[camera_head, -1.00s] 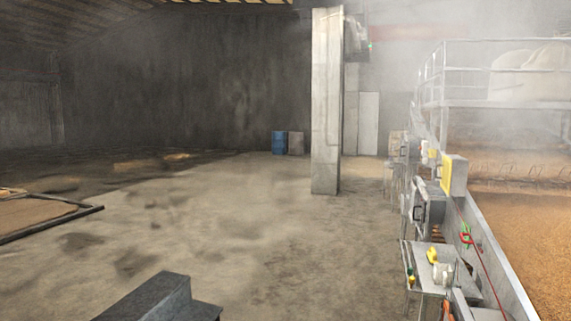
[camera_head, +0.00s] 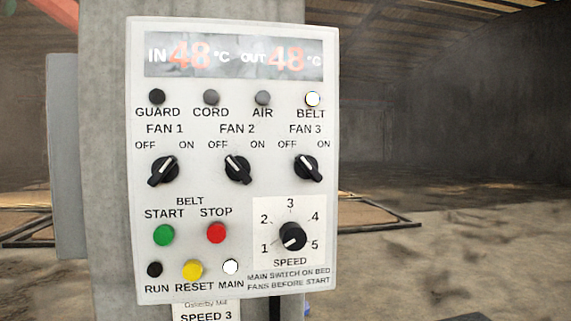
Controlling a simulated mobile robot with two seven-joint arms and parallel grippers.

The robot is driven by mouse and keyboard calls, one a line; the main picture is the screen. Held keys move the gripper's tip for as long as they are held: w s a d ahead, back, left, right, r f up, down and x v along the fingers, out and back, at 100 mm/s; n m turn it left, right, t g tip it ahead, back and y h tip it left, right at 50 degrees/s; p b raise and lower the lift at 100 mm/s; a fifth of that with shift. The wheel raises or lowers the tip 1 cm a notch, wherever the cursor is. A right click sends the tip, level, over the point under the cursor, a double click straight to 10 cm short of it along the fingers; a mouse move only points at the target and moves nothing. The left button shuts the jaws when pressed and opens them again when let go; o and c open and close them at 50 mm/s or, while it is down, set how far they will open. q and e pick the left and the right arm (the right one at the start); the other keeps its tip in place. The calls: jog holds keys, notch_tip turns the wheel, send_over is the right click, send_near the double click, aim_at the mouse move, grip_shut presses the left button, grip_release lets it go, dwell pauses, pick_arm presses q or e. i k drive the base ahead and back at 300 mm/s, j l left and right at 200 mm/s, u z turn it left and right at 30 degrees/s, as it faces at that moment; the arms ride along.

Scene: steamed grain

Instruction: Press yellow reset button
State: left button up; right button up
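The yellow reset button (camera_head: 193,270) is on the lower left of a white control panel (camera_head: 232,190), above a label reading RESET. The dark RUN lamp (camera_head: 154,270) is to its left and the lit white MAIN lamp (camera_head: 230,267) to its right. The green START button (camera_head: 163,235) and the red STOP button (camera_head: 216,233) are just above it. Nothing covers the yellow button. Neither of my grippers shows in the head view.
The panel is mounted on a grey column (camera_head: 105,160). Three fan knobs and a speed dial (camera_head: 292,237) are on the panel. The BELT lamp (camera_head: 312,99) is lit; GUARD, CORD and AIR are unlit. Open floor (camera_head: 460,250) lies to the right.

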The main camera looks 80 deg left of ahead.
aim_at(192, 270)
jog(key=u, duration=2.8)
